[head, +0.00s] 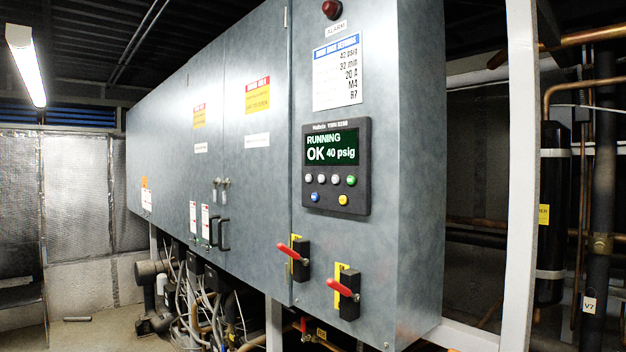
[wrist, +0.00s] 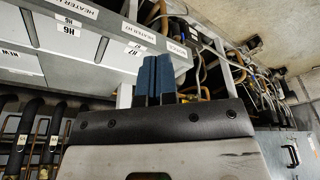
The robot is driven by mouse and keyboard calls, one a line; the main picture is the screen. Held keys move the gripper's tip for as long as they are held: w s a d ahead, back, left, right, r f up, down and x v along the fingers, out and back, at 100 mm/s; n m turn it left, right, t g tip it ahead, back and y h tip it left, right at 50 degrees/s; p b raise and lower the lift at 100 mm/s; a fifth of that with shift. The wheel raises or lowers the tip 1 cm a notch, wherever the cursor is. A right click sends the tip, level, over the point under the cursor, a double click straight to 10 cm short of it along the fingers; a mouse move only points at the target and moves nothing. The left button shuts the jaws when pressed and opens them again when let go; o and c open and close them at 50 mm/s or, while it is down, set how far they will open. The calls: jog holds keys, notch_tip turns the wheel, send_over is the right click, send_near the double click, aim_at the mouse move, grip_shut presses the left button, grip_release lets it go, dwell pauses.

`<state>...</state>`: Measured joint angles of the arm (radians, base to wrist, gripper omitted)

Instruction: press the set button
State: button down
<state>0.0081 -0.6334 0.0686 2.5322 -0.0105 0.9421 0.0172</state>
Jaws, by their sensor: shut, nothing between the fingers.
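The dark control panel (head: 337,167) is on the front of the grey cabinet in the head view. Its screen (head: 332,147) reads "RUNNING OK 40 psig". Below the screen are three pale buttons (head: 321,178) and a green button (head: 351,181) in one row, with a blue button (head: 315,197) and a yellow button (head: 343,200) beneath. The button labels are too small to read, so I cannot tell which is the set button. My gripper (wrist: 156,75) shows only in the wrist view, with its blue fingers shut and empty. The panel is not visible there.
Two red-handled switches (head: 293,254) (head: 343,288) stick out below the panel. A red alarm lamp (head: 332,9) and a printed sheet (head: 337,73) are above it. A white post (head: 520,180) stands at right. The wrist view shows cabinets labelled "HEATER" (wrist: 80,18), pipes and hoses.

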aim_at(309, 178)
jog(key=w+a+r+n+t+h, duration=0.1)
jog(key=w+a+r+n, duration=0.4)
jog(key=w+r, duration=0.65)
jog(key=w+a+r+n+t+h, duration=0.1)
jog(key=w+a+r+n, duration=0.4)
jog(key=w+r, duration=0.6)
jog(key=w+a+r+n+t, duration=0.1)
jog(key=w+a+r+n, duration=0.1)
jog(key=w+a+r, duration=0.3)
jog(key=w+a+r+n+t+h, duration=0.1)
jog(key=w+a+r, duration=0.4)
jog(key=a, duration=0.6)
jog(key=w+a+r+n+t, duration=0.2)
jog(key=w+a+r+n, duration=0.1)
jog(key=w+a+r, duration=0.2)
jog(key=a+r, duration=0.2)
jog(key=a, duration=0.2)
jog(key=shift+w+d, duration=0.15)
jog(key=w+d, duration=0.6)
